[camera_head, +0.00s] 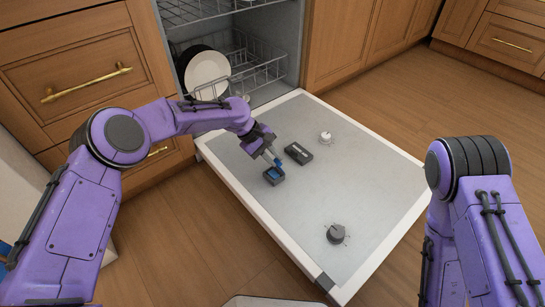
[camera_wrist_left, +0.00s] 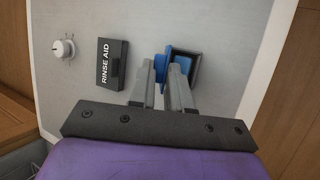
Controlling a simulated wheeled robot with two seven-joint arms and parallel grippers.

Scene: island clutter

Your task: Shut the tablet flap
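The dishwasher door (camera_head: 365,185) lies open and flat, inner side up. On it is a small dark tablet compartment (camera_head: 274,180); it also shows in the left wrist view (camera_wrist_left: 196,66). Its blue flap (camera_wrist_left: 165,64) stands open at the compartment's left side in that view, with blue inside the compartment. My left gripper (camera_head: 272,159) is right at the flap, pointing down at the door. In the left wrist view its fingertips (camera_wrist_left: 162,68) have a narrow gap between them. They partly cover the flap; I cannot tell whether they touch it. My right gripper is out of view.
A dark rinse aid cover (camera_head: 298,153) lies beside the compartment. A white knob (camera_head: 326,137) and a dark knob (camera_head: 336,234) stick up from the door. Behind, the lower rack (camera_head: 255,75) holds plates (camera_head: 207,72). Wooden cabinets flank the dishwasher. The door's right side is mostly clear.

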